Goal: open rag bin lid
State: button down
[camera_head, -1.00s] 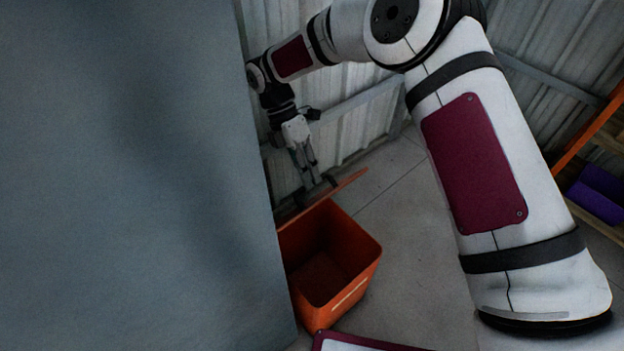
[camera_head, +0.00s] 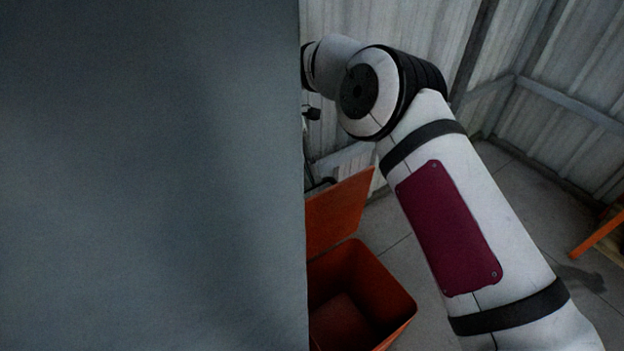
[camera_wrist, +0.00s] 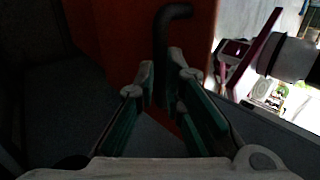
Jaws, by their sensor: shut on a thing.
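The rag bin (camera_head: 399,312) is an orange box with an open top, low in the head view behind a grey panel's edge. Its orange lid (camera_head: 340,210) stands raised at the bin's far side, with a broad face showing. In the wrist view the lid (camera_wrist: 115,38) is a dark orange panel ahead of my gripper. A black bent handle (camera_wrist: 172,14) stands out at the lid. My gripper (camera_wrist: 163,88) has its fingers closed around the handle's lower part. The grey panel hides my gripper in the head view.
A large grey panel (camera_head: 150,180) fills the left of the head view and hides part of the bin. Corrugated wall (camera_head: 400,25) stands behind. An orange frame leg (camera_head: 598,236) stands at the right edge.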

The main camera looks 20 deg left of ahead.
jog(key=shift+w+a+f+h+b, duration=0.1)
jog(key=shift+w+a+f+b, duration=0.05)
jog(key=shift+f, duration=0.3)
jog(key=shift+w+a+f+h+b, duration=0.1)
jog(key=shift+f+b, duration=0.05)
jog(key=shift+f, duration=0.35)
jog(key=shift+w+a+f+h+b, duration=0.1)
jog(key=shift+w+a+f+b, duration=0.05)
jog(key=shift+f, duration=0.3)
jog(key=shift+g, duration=0.3)
jog(key=c, duration=1.5)
grip_release()
jog(key=shift+w, duration=0.1)
jog(key=shift+c, duration=0.7)
jog(key=shift+d+r, duration=0.1)
